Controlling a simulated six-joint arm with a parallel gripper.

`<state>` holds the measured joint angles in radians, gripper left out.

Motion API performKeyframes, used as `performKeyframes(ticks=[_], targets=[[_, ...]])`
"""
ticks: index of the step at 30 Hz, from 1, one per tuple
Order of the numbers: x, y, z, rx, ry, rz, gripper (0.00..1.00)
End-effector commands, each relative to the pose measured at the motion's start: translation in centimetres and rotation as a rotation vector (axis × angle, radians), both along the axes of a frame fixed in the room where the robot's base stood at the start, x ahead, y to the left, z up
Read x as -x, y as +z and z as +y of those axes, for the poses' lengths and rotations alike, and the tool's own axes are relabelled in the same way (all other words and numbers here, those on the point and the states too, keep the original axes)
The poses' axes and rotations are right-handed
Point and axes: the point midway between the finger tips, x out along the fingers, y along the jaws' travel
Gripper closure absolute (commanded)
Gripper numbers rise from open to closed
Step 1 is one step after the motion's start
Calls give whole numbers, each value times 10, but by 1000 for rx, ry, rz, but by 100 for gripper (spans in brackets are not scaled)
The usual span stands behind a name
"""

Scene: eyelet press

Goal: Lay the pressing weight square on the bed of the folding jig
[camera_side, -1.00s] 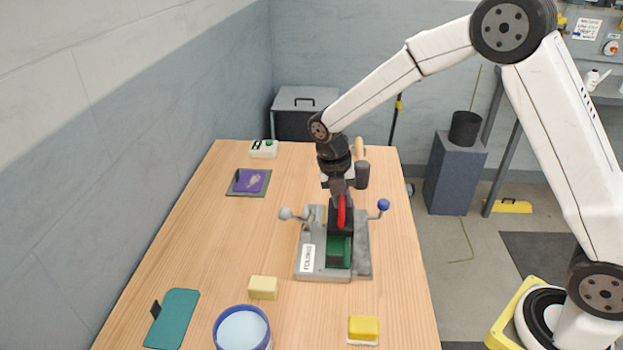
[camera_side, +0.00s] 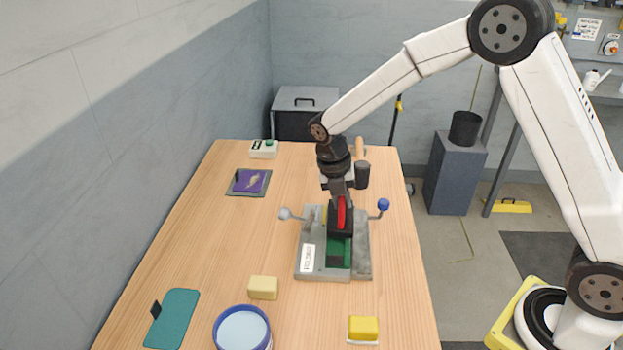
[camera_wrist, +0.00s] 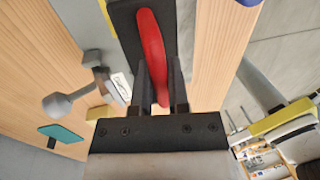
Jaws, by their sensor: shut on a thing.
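My gripper (camera_side: 341,188) points down over the folding jig and is shut on the red handle of the pressing weight. The weight is a black block (camera_side: 341,228) with an upright red handle (camera_side: 341,212). In the wrist view the red handle (camera_wrist: 152,50) runs between the two dark fingers (camera_wrist: 160,85), above the black block (camera_wrist: 128,22). The grey folding jig (camera_side: 307,270) has a green bed (camera_side: 339,254), bare at its near end. The weight is over the bed's far part and looks roughly in line with it. I cannot tell whether its underside touches the bed.
A grey-knobbed lever (camera_side: 286,213) and a blue-knobbed lever (camera_side: 383,205) flank the jig. Nearer stand a yellow block (camera_side: 263,288), a blue-rimmed tub (camera_side: 242,328) and a yellow sponge-like block (camera_side: 363,328). A teal mat (camera_side: 175,318) lies front left.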

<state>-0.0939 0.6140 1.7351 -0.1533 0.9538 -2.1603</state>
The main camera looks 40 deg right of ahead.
Motion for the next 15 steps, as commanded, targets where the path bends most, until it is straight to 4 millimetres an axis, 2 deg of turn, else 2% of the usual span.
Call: performKeyframes(ticks=[15], targets=[[-1,-4,0,0,0,-3,100]])
